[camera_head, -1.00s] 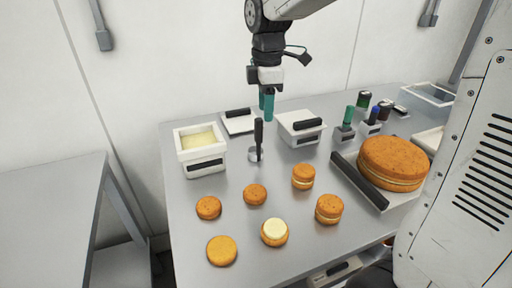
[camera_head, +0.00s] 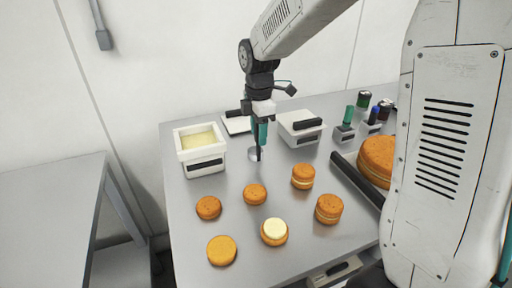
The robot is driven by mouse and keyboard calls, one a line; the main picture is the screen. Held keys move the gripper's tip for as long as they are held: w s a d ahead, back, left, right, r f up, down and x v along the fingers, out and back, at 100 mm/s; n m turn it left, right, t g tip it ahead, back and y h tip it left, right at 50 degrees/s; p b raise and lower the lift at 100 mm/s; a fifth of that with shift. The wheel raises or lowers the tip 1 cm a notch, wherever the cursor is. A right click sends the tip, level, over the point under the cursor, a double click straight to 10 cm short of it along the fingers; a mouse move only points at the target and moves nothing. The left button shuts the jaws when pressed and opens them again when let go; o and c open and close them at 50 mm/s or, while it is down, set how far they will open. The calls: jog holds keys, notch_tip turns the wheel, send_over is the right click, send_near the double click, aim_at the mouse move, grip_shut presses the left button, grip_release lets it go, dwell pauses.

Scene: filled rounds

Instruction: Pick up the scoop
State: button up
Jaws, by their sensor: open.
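The scoop (camera_head: 254,155) stands on the grey table, right of the white tub. Its pale round end shows low down, and its dark upright handle is mostly hidden behind my gripper. My gripper (camera_head: 260,141) points straight down at the handle, with its teal fingers open around or just in front of it; I cannot tell which. The white tub (camera_head: 201,165) of pale cream filling stands left of the scoop.
Several orange-brown rounds (camera_head: 255,194) lie on the front of the table (camera_head: 190,240), one topped with cream (camera_head: 274,230). A white lidded box (camera_head: 300,129) stands right of my gripper. A large round cake (camera_head: 378,158) is partly hidden by my arm.

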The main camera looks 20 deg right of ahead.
grip_shut()
jog(key=shift+r, duration=0.15)
notch_tip(320, 180, up, 10)
jog(key=shift+f, duration=0.1)
dwell(0.3)
